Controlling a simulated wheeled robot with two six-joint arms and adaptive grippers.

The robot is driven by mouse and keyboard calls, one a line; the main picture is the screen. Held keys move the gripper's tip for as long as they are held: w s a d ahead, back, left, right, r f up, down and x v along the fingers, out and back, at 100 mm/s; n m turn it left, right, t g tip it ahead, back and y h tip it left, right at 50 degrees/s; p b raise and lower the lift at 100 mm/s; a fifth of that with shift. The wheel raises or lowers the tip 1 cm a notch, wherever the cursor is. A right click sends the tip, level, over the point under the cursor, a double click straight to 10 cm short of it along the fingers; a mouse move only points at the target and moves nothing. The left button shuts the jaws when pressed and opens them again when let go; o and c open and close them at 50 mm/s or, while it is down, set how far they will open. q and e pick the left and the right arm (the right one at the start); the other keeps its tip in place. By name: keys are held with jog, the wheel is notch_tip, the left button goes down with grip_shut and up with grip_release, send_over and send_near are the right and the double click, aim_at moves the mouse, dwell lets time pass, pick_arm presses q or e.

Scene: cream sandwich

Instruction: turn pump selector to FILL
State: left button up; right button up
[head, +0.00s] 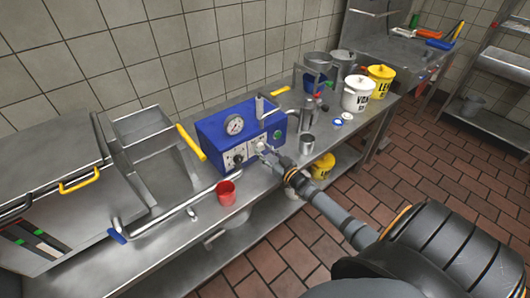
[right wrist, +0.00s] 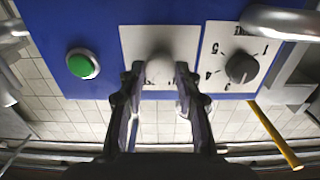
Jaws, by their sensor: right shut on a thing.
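In the right wrist view the two fingers (right wrist: 160,75) are shut on a pale grey selector knob (right wrist: 160,66) on a white plate (right wrist: 131,40). The knob's pointer direction and the plate's lettering are mostly hidden or too blurred to read. Beside it is a dark numbered dial (right wrist: 241,68), and on the other side a green button (right wrist: 82,64). My left gripper is not in view.
A red cup (head: 226,193) stands on the counter left of my right arm. A steel cup (head: 307,144), a white bucket (head: 357,95) and a yellow bucket (head: 381,78) stand to the right. A sink with a yellow-handled lever (head: 191,142) is at left.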

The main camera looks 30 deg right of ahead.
jog(key=shift+c, duration=0.9)
jog(key=shift+n, duration=0.4)
jog(key=n+p, duration=0.1)
jog(key=n, duration=0.4)
jog(key=shift+n, duration=0.3)
jog(key=n, duration=0.4)
jog(key=shift+n, duration=1.7)
jog(key=o, duration=1.1)
jog(key=shift+o, duration=0.2)
